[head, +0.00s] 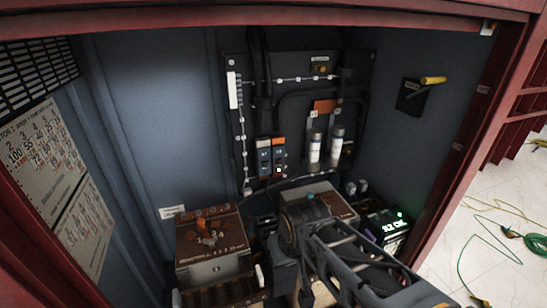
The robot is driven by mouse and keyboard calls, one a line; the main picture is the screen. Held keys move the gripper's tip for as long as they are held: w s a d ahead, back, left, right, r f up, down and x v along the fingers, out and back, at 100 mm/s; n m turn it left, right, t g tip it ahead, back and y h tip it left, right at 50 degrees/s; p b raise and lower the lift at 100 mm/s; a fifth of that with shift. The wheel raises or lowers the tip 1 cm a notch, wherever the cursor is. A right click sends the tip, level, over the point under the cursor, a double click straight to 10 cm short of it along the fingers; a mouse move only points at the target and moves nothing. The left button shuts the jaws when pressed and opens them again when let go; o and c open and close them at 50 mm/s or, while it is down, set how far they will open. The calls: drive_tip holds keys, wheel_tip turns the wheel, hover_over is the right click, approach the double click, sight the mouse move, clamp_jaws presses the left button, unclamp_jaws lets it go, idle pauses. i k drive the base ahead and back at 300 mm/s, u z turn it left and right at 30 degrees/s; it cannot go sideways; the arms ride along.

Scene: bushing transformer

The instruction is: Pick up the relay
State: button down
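No part carries a readable relay label. My own dark arm comes in from the lower right and hides much of the gripper. I cannot see whether its fingers are open or hold anything.
A brown-topped box (211,268) stands left of my gripper. Another box (332,203) is behind my arm. A black unit with green lights (391,227) is at right. Two white cylinders (315,147) hang right of the modules. Red frame edges (462,145) bound the opening.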

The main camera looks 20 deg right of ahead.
sight(351, 188)
drive_tip(key=k, duration=1.65)
drive_tip(key=z, duration=1.3)
drive_tip(key=i, duration=1.8)
drive_tip(key=u, duration=0.8)
